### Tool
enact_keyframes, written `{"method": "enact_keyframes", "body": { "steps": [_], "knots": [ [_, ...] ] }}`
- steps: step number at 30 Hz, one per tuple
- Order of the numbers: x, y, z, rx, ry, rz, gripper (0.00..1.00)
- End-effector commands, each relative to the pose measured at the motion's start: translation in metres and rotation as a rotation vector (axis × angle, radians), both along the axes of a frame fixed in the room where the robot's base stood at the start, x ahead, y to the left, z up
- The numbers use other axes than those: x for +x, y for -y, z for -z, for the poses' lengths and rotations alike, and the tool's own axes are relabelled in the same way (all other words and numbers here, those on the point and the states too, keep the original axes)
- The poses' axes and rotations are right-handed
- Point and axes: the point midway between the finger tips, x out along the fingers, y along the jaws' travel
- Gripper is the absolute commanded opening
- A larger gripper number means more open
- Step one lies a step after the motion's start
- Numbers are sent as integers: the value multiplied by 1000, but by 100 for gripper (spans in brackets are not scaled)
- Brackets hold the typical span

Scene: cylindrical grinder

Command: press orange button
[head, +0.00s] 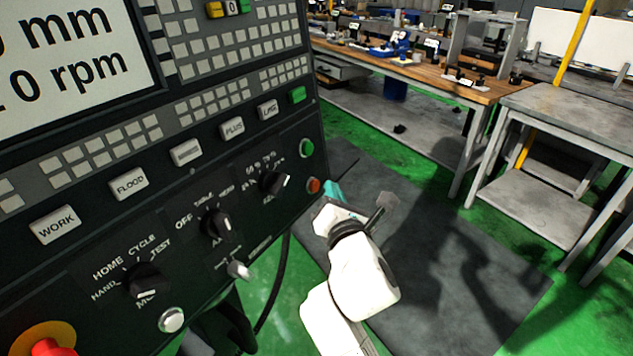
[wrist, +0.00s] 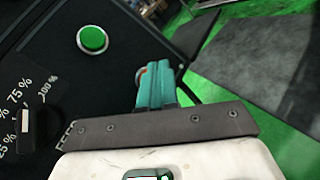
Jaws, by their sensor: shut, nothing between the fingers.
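The round orange button (head: 314,185) sits at the lower right edge of the dark control panel in the head view, below a round green button (head: 306,147). My gripper (head: 332,190) is just right of the orange button, with its teal fingers shut and empty. In the wrist view the teal fingers (wrist: 157,72) point at the panel and hide most of the orange button; only a thin rim (wrist: 140,76) shows at their left side. I cannot tell whether the fingertips touch it.
A rotary knob (head: 275,183) is left of the orange button. A red emergency stop (head: 50,345) is at the lower left of the panel. Right of the panel is open floor with a dark mat (head: 470,290). Workbenches (head: 430,68) stand behind.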

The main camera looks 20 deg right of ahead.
Motion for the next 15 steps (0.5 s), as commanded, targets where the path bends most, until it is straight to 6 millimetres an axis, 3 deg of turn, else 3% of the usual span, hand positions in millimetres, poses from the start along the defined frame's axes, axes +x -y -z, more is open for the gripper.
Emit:
{"method": "enact_keyframes", "body": {
  "steps": [8, 15],
  "knots": [
    [-1, 1, 0, 0, 0, 0, 0],
    [-15, 13, -7, 0, -1, 0, 0]
  ]
}}
